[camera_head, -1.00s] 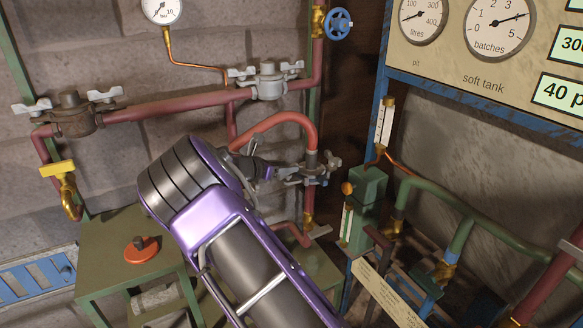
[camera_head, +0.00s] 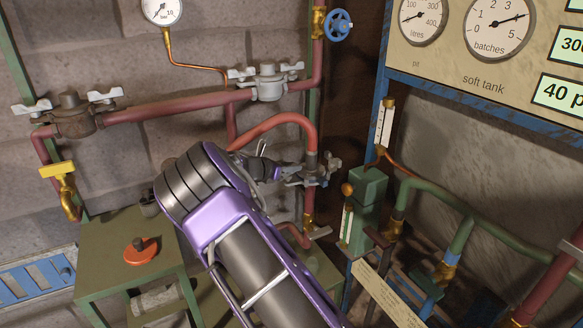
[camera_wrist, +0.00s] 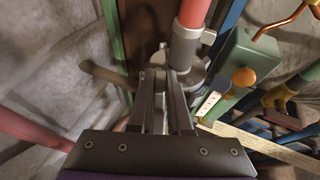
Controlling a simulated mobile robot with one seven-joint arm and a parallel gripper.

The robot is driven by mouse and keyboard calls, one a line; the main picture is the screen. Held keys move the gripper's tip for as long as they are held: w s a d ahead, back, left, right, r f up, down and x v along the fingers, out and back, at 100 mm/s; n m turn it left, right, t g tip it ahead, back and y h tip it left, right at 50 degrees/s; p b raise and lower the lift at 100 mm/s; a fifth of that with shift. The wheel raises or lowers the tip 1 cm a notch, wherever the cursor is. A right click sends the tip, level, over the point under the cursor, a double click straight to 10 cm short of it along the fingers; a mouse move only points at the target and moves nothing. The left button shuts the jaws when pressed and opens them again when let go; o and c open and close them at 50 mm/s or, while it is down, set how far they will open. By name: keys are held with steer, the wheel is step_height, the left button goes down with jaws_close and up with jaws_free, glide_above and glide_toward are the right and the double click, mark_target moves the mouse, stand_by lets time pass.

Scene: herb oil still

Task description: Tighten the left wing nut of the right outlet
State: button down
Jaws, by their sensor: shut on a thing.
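The right outlet is a grey metal fitting (camera_head: 311,171) below the curved red hose, on a vertical pipe. A wing nut (camera_head: 334,163) shows on its right side. My gripper (camera_head: 284,172) reaches it from the left and is shut on the left wing nut, which its fingers mostly hide. In the wrist view, the fingers of my gripper (camera_wrist: 164,80) are close together against the left side of the grey fitting (camera_wrist: 186,72), under the red hose (camera_wrist: 192,14). How tight the nut is cannot be told.
A green box (camera_head: 369,192) with an orange knob stands right of the outlet. Another fitting with pale wing nuts (camera_head: 268,80) is on the pipe above, and a brown one (camera_head: 72,115) is at left. A green table (camera_head: 105,250) with a red knob is below.

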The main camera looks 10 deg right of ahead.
steer(key=shift+r+m+g+h+p, duration=0.3)
steer(key=shift+m+g+p, duration=0.2)
steer(key=shift+p, duration=0.45)
steer(key=shift+d+f+m+g+h+p, duration=0.1)
steer(key=shift+f+m+g+h+p, duration=0.1)
steer(key=shift+m+g+h, duration=0.25)
steer(key=shift+f+m+g+h+p, duration=0.15)
steer(key=shift+m+g+h, duration=0.1)
steer(key=shift+m+g, duration=0.4)
steer(key=shift+s+r+m+g, duration=0.15)
steer(key=shift+s+m+g, duration=0.05)
steer(key=shift+m+g, duration=0.55)
steer(key=shift+h, duration=0.3)
steer(key=c, duration=0.8)
jaws_free()
steer(key=shift+c, duration=0.2)
steer(key=shift+s, duration=0.1)
steer(key=v, duration=1.7)
steer(key=shift+r, duration=0.2)
